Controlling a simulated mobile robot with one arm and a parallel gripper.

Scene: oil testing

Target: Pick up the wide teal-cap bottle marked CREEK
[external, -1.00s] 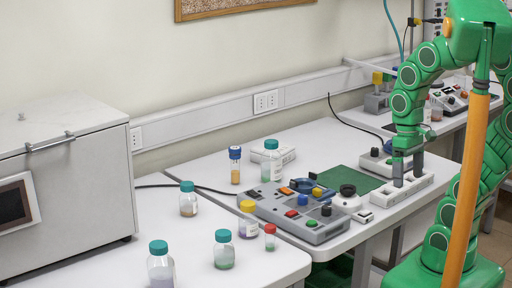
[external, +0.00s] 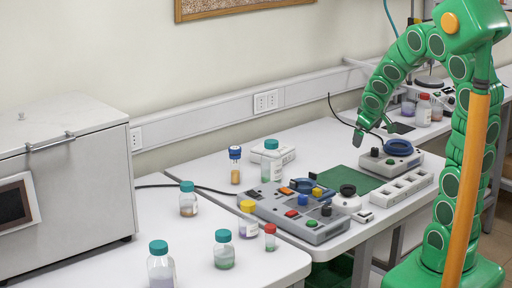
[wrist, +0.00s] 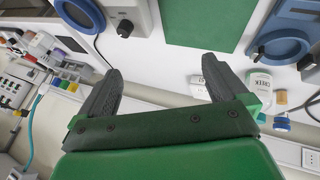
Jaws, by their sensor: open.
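A clear bottle with a teal cap (external: 271,160) stands beside a white box at the back of the middle table. In the wrist view, a bottle (wrist: 259,86) whose label reads CREEK shows to the right of my fingers and seems to be this one. Other teal-cap bottles stand at the front left (external: 161,270), front middle (external: 224,255) and near the oven (external: 188,205); their labels are unreadable. My gripper (external: 373,132) is open and empty, above the back right of the table, well right of the CREEK bottle. Its two fingers (wrist: 160,85) spread apart in the wrist view.
A blue-cap amber vial (external: 235,168) stands just left of the CREEK bottle. In front are a grey control panel (external: 298,212), a yellow-cap bottle (external: 248,222) and a red-cap vial (external: 270,238).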

